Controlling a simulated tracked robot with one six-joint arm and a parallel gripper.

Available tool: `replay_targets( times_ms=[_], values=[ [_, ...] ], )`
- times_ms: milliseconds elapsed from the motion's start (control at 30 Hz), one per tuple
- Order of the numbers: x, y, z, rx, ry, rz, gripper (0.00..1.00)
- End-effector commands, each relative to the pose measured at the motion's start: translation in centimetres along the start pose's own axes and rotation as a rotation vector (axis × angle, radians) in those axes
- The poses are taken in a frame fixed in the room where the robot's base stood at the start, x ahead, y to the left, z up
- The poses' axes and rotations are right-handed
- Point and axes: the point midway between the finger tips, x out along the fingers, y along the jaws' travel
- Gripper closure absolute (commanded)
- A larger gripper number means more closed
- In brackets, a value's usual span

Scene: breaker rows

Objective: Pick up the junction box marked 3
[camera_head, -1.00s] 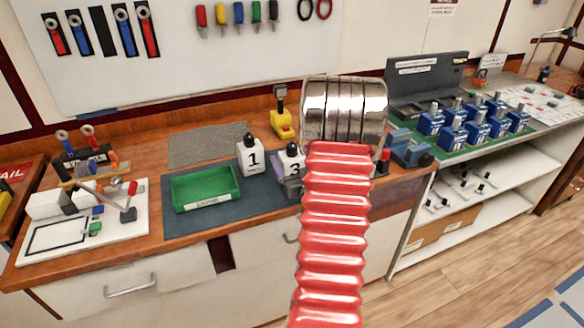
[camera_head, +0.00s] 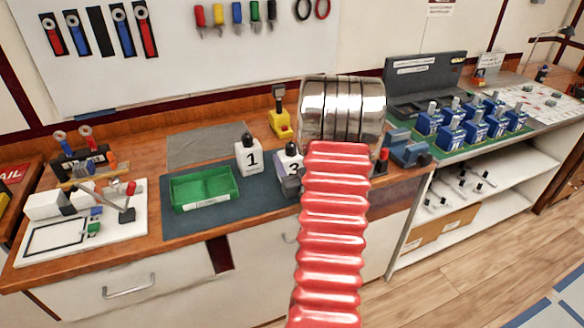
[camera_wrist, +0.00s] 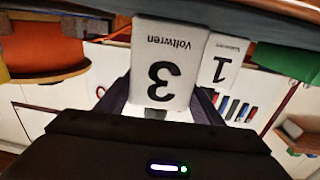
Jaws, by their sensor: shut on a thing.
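The junction box marked 3 (camera_head: 287,163) is white with a black top and stands on the dark mat, just right of the white box marked 1 (camera_head: 248,157). My red arm hides its right side in the head view. In the wrist view the box marked 3 (camera_wrist: 168,60) appears upside down, with "Voltwren" and a 3 on its face. My gripper (camera_wrist: 160,100) has a dark finger on each side of this box and is shut on it. The box marked 1 (camera_wrist: 222,62) shows close beside it. I cannot tell whether the held box is clear of the mat.
A green bin (camera_head: 203,205) sits left of the boxes on the dark mat (camera_head: 215,222). A yellow device (camera_head: 281,122) stands behind. A blue vise (camera_head: 408,149) and several blue breakers (camera_head: 452,136) are to the right. A white board with parts (camera_head: 125,232) is at left.

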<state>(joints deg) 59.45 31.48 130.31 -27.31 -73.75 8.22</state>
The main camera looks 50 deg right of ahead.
Motion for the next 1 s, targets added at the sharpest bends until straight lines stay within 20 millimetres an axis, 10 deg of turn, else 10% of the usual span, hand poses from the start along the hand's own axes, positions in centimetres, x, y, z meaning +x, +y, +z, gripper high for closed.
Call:
replay_targets(
  times_ms=[467,1000],
  values=[
    [0.1,0.0,-0.9,-0.001,0.002,0.000,0.76],
    [0.1,-0.1,-7.9,-0.002,0.006,-0.001,0.76]
  ],
)
